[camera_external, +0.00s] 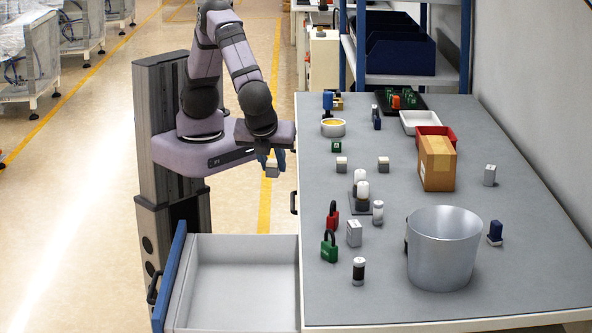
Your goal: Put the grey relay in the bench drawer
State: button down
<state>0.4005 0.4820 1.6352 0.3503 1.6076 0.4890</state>
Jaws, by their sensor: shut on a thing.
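My gripper (272,162) points down left of the bench's left edge. It is shut on a small grey relay (272,171) and holds it in the air. The bench drawer (243,269) is pulled out at the lower left of the bench. It has a white inside, a blue front panel and a dark handle, and its visible floor is empty. My gripper is higher in the picture than the drawer, near its back side, and apart from it.
The bench (390,309) holds a large metal bin (443,255), a cardboard box (437,164), red (333,215) and green (329,248) padlocks, and several small blocks. White (420,123) and red trays (436,132) stand farther back. Another drawer handle (293,203) juts from the bench side.

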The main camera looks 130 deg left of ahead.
jog(key=s+d+r+m+t+y, duration=0.1)
jog(key=s+d+m+t, duration=0.2)
jog(key=d+m+t, duration=0.45)
jog(key=m+t+h, duration=0.2)
jog(key=m, duration=0.6)
send_over(252, 284)
jog(key=s+d, duration=0.2)
notch_tip(252, 284, down, 19)
jog(key=shift+s+f+b, duration=0.15)
jog(key=shift+f+b, duration=0.75)
jog(key=shift+f, duration=4.2)
jog(key=shift+f, duration=0.15)
jog(key=c, duration=1.5)
grip_release()
